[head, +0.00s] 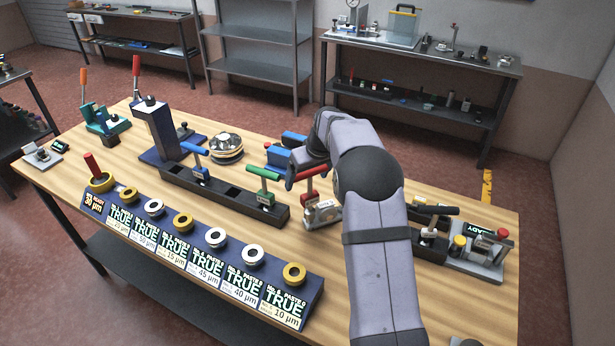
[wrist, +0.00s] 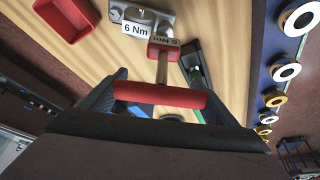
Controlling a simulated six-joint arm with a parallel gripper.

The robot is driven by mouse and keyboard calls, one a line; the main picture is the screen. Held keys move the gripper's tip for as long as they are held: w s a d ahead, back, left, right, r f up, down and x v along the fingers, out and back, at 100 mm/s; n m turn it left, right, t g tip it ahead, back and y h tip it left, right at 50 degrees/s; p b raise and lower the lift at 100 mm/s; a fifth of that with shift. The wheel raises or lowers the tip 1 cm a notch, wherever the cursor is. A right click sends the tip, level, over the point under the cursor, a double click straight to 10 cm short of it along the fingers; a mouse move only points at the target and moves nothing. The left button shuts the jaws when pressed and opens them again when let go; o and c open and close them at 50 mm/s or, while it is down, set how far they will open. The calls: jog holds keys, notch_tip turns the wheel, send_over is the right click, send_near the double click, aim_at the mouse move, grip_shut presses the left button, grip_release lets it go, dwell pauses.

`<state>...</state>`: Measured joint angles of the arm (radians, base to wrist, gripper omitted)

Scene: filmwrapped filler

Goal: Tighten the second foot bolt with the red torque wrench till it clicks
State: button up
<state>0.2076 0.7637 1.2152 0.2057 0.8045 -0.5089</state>
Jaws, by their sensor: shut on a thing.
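The red torque wrench (wrist: 162,68) has a red T-handle and a tag reading 6 Nm. My gripper (wrist: 160,96) is shut on its handle, one finger at each end. In the head view the red wrench (head: 309,184) shows just left of my arm, beyond the right end of the black rack. A grey metal piece (head: 323,214) labelled 6 Nm lies close to the wrench's lower end. This metal piece also shows in the wrist view (wrist: 138,14) with round features. I cannot tell whether the wrench tip touches anything, or which bolt is the second foot bolt.
The black rack (head: 226,193) holds a blue-handled wrench (head: 196,150) and a green-handled wrench (head: 263,173). A row of labelled gauge blocks (head: 200,252) runs along the front. A red tray (wrist: 67,17) shows in the wrist view. A fixture (head: 480,252) stands at the right.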

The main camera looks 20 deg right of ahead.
jog(key=shift+f, duration=0.1)
dwell(0.3)
jog(key=shift+f+b, duration=0.35)
jog(key=shift+b, duration=0.05)
jog(key=shift+f+b, duration=0.4)
jog(key=shift+f, duration=0.2)
jog(key=shift+r+m, duration=0.1)
jog(key=shift+m, duration=0.2)
jog(key=m, duration=0.1)
jog(key=m+h+p, duration=0.1)
jog(key=shift+d+m, duration=0.2)
jog(key=shift+m, duration=0.1)
jog(key=shift+p, duration=0.3)
jog(key=shift+d+m+h, duration=0.2)
jog(key=shift+m+h, duration=0.6)
jog(key=shift+m, duration=0.8)
